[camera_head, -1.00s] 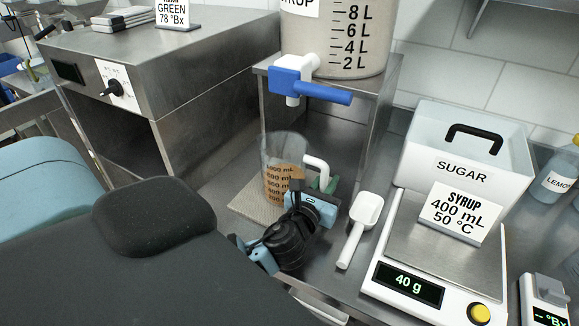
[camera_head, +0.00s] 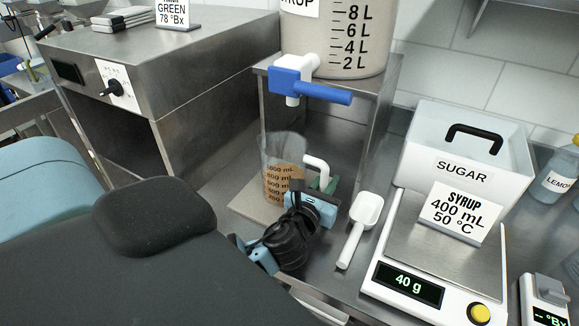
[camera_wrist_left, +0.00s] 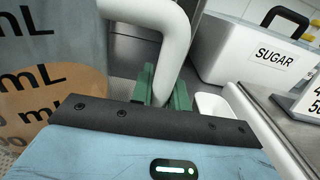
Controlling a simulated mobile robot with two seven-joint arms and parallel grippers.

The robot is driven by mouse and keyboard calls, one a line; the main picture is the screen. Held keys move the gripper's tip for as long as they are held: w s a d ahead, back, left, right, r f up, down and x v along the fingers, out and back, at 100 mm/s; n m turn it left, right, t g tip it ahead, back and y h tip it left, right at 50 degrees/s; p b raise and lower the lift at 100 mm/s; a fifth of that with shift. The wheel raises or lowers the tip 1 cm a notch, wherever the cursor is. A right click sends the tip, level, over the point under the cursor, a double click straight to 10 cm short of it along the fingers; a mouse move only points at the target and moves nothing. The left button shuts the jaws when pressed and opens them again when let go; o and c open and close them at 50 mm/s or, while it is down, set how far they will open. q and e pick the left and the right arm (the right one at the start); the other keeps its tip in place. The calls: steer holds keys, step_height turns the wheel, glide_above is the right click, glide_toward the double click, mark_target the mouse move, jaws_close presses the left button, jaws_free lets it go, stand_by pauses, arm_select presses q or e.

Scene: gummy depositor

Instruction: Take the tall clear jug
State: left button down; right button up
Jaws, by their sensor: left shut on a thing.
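The tall clear jug (camera_head: 283,170) stands under the blue-handled tap, on a pale mat, with brown liquid in its lower part and mL marks on its side. Its white handle (camera_head: 318,167) faces right; it also shows in the left wrist view (camera_wrist_left: 172,40). My left gripper (camera_head: 322,186) is at the handle, with its green fingertips (camera_wrist_left: 163,88) shut around the handle's lower part. The jug looks upright. Whether its base touches the mat is hard to tell, as my wrist hides part of it. My right gripper is not in view.
The syrup tank with its blue tap (camera_head: 308,85) sits on a steel stand above the jug. A white scoop (camera_head: 360,226), a scale (camera_head: 440,250) reading 40 g and a sugar bin (camera_head: 465,155) stand to the right. A steel cabinet (camera_head: 165,85) is at left.

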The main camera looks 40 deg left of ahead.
mark_target(268, 169)
arm_select(q)
steer(key=shift+r, duration=0.25)
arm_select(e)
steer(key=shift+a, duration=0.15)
arm_select(q)
steer(key=shift+r, duration=0.3)
step_height(268, 169, up, 3)
steer(key=shift+r+p, duration=0.1)
steer(key=shift+p, duration=0.4)
steer(key=s+a, duration=0.2)
steer(key=s, duration=0.2)
steer(key=s+a+b, duration=0.1)
steer(key=s+a, duration=0.2)
steer(key=s, duration=0.1)
steer(key=s+a, duration=0.3)
steer(key=s, duration=0.1)
steer(key=shift+a+r, duration=0.25)
steer(key=shift+r, duration=0.05)
steer(key=shift+s+a+r, duration=0.2)
steer(key=shift+s+a, duration=0.2)
steer(key=shift+s, duration=0.1)
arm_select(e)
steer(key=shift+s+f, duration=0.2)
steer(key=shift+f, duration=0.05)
